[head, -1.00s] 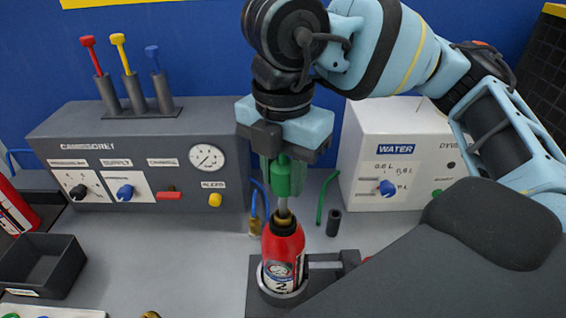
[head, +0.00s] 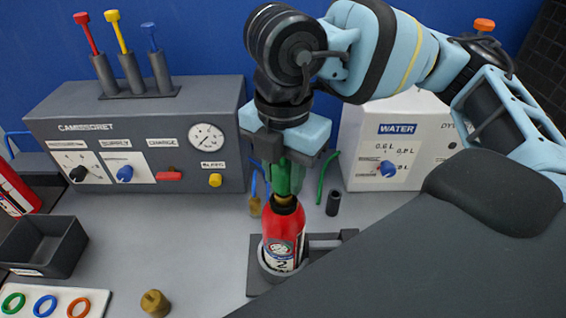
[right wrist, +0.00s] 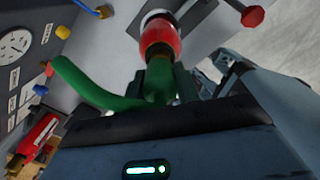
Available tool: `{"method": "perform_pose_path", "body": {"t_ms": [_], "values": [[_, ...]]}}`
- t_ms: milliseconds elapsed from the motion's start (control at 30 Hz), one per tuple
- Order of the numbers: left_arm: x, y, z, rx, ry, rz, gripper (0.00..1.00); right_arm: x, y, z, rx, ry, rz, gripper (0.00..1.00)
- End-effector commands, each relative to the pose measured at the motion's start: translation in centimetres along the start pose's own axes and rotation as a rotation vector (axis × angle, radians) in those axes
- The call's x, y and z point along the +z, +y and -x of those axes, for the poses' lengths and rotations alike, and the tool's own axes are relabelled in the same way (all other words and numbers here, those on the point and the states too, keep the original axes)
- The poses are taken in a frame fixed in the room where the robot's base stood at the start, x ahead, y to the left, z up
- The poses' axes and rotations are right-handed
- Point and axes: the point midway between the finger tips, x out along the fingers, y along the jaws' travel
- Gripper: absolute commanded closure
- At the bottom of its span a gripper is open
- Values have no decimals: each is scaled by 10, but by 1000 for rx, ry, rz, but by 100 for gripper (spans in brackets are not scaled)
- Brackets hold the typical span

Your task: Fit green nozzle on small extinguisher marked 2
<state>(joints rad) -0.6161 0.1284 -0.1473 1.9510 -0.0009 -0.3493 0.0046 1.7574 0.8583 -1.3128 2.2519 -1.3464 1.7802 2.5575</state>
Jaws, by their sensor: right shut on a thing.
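My left gripper is not in view.
A grey control panel (head: 135,135) stands at the back left and a white WATER box (head: 395,150) at the back right. A black bin (head: 65,262), a tray of coloured rings (head: 98,294) and a brass fitting (head: 155,303) lie at the front left. A small black cylinder (head: 333,203) stands behind the holder.

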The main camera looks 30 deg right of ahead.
Motion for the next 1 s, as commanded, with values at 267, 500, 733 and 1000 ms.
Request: {"method": "perform_pose_path", "body": {"t_ms": [267, 500, 733, 1000], "values": [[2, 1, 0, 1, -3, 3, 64, 0, 0, -8, -1, 0, 0, 94], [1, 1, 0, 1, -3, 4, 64, 0, 0, -10, 0, 0, 0, 94], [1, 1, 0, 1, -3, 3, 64, 0, 0, -10, 1, 0, 0, 63], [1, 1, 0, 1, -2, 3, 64, 0, 0, -10, 0, 0, 0, 43]]}}
